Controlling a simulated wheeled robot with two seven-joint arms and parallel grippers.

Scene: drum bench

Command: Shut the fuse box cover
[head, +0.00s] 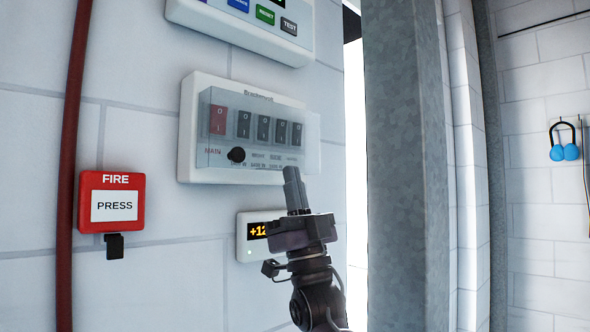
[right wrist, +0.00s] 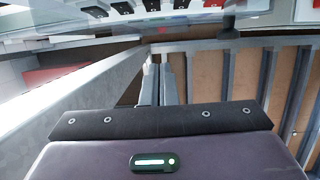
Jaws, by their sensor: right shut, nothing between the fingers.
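The fuse box (head: 186,128) is a white box on the wall, with one red and several black rocker switches in a row. My left gripper is out of view.
A red fire press box (head: 97,224) and a red pipe (head: 72,150) are at the left. A small display (head: 243,252) is partly behind my right gripper. A button panel (head: 205,14) is above, and a grey metal post (head: 400,160) stands to the right.

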